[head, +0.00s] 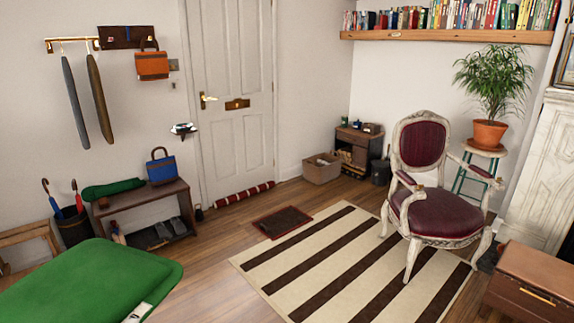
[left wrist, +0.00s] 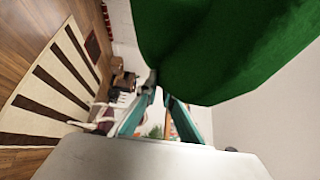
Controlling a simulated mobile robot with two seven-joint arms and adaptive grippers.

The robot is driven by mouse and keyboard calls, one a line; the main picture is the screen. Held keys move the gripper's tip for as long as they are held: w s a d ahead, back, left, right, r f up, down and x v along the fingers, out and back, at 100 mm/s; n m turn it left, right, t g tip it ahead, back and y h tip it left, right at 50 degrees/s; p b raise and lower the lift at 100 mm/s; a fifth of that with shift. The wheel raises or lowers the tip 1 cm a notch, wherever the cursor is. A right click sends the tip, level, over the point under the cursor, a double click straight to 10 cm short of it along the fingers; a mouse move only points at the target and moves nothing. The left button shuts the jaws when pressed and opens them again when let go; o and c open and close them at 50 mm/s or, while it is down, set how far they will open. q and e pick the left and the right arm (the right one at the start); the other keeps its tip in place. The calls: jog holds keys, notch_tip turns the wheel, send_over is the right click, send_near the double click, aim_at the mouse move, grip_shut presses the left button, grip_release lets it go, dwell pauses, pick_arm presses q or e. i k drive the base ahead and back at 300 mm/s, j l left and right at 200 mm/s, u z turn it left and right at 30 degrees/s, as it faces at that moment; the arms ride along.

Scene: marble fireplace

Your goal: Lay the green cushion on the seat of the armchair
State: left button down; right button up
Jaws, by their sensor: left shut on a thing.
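The green cushion (head: 90,285) fills the lower left of the head view, close to the camera. It also hangs large across the top of the left wrist view (left wrist: 225,45). My left gripper (left wrist: 160,92) is shut on the cushion's edge; in the head view only a small pale part of it shows beside the cushion. The armchair (head: 421,145) stands at the right on the striped rug, with a white carved frame and dark red upholstery. Its seat (head: 440,213) is bare and well apart from the cushion. My right gripper is not in view.
The striped rug (head: 330,262) and wooden floor lie open between cushion and armchair. A brown chest (head: 530,280) stands at the lower right. A plant stand (head: 470,172) is behind the chair. A shoe bench (head: 140,200) with a blue bag stands at the left wall.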

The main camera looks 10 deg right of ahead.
aim_at(438, 203)
jog(key=i+z, duration=0.3)
jog(key=i, duration=0.25)
jog(key=i+z, duration=0.3)
jog(key=i, duration=0.2)
jog(key=i+z, duration=0.3)
jog(key=i, duration=0.25)
jog(key=i+j+z, duration=0.1)
jog(key=i+z, duration=0.2)
jog(key=i, duration=0.2)
jog(key=i+z, duration=0.3)
jog(key=i, duration=0.25)
jog(key=i+z, duration=0.3)
jog(key=i, duration=0.25)
jog(key=i+z, duration=0.3)
jog(key=i+j+z, duration=0.2)
jog(key=i+z, duration=0.25)
jog(key=z, duration=0.4)
